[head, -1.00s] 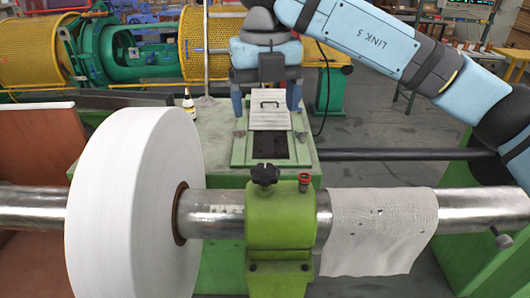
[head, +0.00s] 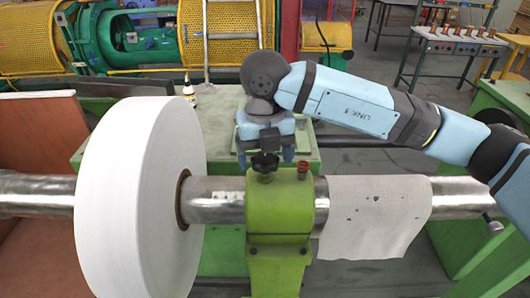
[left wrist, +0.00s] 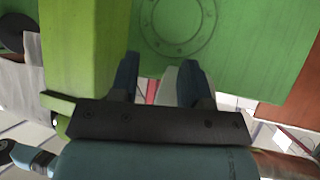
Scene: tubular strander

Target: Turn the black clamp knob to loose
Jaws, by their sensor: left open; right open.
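The black clamp knob (head: 265,162) stands on top of the green clamp block (head: 280,212) around the steel shaft (head: 215,200) in the head view. My right gripper (head: 264,160) is just behind and above the knob, pointing down. Its blue fingers show on either side of the knob, apart and open; whether they touch it I cannot tell. My left gripper (left wrist: 160,85) shows in the left wrist view, open and empty, with a green panel (left wrist: 200,40) beyond its fingers. The knob is not visible in that view.
A small red-topped fitting (head: 303,168) stands on the block right of the knob. A large white roll (head: 130,200) is on the shaft to the left. A white cloth (head: 375,215) hangs over the shaft to the right. A small bottle (head: 189,90) stands behind.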

